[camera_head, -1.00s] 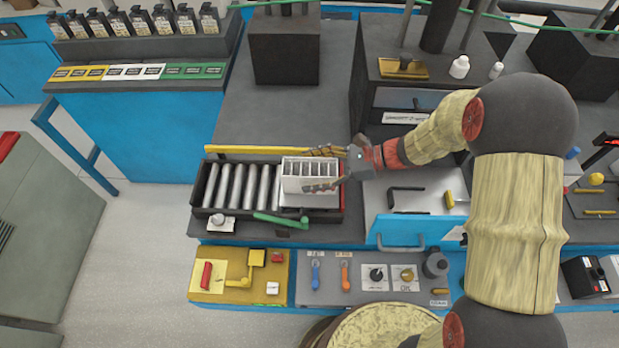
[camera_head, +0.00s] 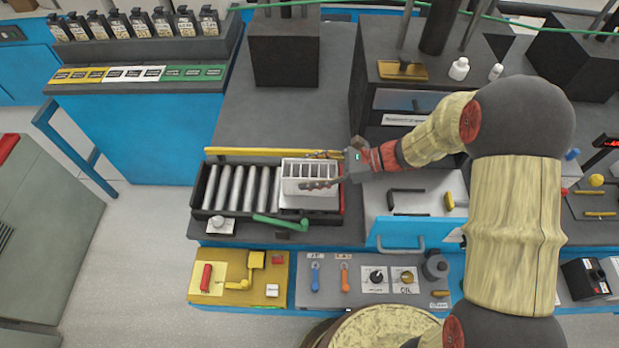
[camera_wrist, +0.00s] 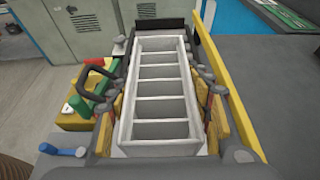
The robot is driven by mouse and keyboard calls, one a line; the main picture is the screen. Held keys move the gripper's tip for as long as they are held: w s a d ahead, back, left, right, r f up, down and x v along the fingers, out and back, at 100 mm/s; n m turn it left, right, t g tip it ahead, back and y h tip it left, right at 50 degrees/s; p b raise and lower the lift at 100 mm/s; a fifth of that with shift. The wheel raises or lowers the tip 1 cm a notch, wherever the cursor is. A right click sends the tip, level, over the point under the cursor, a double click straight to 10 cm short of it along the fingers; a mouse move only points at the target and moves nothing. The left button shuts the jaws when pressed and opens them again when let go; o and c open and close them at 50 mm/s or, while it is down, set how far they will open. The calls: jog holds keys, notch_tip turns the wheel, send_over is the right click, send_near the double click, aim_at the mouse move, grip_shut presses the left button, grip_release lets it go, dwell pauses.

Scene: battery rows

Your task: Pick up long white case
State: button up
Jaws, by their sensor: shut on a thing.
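The long white case (camera_head: 309,179) is an open box with several slots in a row. It sits at the right end of a black tray (camera_head: 206,213) beside several grey cylinders. My gripper (camera_head: 321,170) reaches in from the right, one finger along each long side of the case, and is shut on it. In the wrist view the case (camera_wrist: 163,130) fills the middle, between the two fingers (camera_wrist: 163,105). Its slots look empty. I cannot tell whether its underside touches the tray.
A yellow bar (camera_head: 270,151) runs behind the tray and a green handle (camera_head: 280,221) lies at its front. A dark block (camera_head: 284,50) stands behind. The grey surface between block and tray is clear.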

jog(key=c, duration=0.4)
jog(key=shift+r, duration=0.1)
jog(key=shift+c, duration=0.2)
